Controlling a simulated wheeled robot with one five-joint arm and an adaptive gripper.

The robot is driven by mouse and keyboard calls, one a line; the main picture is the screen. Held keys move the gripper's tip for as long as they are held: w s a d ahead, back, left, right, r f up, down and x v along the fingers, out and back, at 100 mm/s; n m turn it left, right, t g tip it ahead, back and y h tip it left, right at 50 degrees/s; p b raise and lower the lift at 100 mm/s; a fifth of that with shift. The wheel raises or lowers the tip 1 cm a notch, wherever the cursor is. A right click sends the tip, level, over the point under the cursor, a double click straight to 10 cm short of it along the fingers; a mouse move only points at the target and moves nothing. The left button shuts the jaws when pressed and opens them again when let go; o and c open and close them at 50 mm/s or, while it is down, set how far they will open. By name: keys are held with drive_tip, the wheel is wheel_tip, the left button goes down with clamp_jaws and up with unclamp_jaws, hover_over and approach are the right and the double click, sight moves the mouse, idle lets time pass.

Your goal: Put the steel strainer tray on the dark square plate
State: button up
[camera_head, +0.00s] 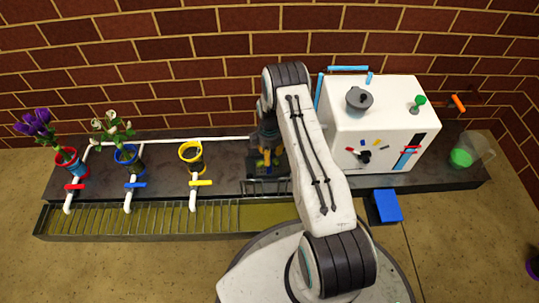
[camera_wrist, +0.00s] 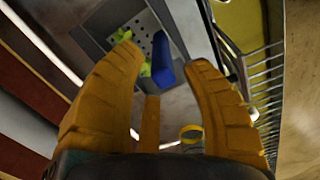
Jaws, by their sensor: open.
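The steel strainer tray (camera_wrist: 131,32) shows in the wrist view as a grey surface with small holes, with a blue bar and bright green pieces at its near side. A darker grey square border (camera_wrist: 92,42) surrounds it and looks like the dark square plate; I cannot tell whether the tray rests on it. My gripper (camera_wrist: 163,58) is open, its orange fingers spread on either side of the blue bar, with nothing clearly held. In the head view my gripper (camera_head: 267,158) points down over the dark counter, and my arm hides much of that spot.
A white machine (camera_head: 375,110) stands right of my arm, with a blue pad (camera_head: 387,205) in front. Red, blue and yellow pots (camera_head: 191,155) and white taps line the left counter. A slatted trough (camera_head: 150,220) runs along the front. A clear jug (camera_head: 470,152) stands far right.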

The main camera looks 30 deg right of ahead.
wheel_tip(320, 180, up, 8)
drive_tip(key=p, duration=0.6)
drive_tip(key=shift+w+f+p, duration=0.1)
drive_tip(key=shift+f+p, duration=0.05)
drive_tip(key=shift+p, duration=0.25)
drive_tip(key=s+a+r+m, duration=0.2)
drive_tip(key=r, duration=0.7)
drive_tip(key=s+a+r+m+t, duration=0.1)
drive_tip(key=s+a+r, duration=0.1)
drive_tip(key=r, duration=0.8)
drive_tip(key=s+a+r+m, duration=0.2)
drive_tip(key=s+r, duration=0.1)
drive_tip(key=r, duration=0.6)
drive_tip(key=s+a+r+m, duration=0.1)
drive_tip(key=s+r+m, duration=0.1)
drive_tip(key=s, duration=0.5)
drive_tip(key=s+a+r+m+t, duration=0.1)
drive_tip(key=s+a+r+m, duration=0.1)
drive_tip(key=s+r, duration=0.3)
drive_tip(key=s+a+r+m, duration=0.1)
drive_tip(key=s+r, duration=0.2)
drive_tip(key=s, duration=0.7)
drive_tip(key=shift+s+a+r+m+t, duration=0.15)
drive_tip(key=shift+a+m+t, duration=0.15)
drive_tip(key=shift+a+m, duration=0.1)
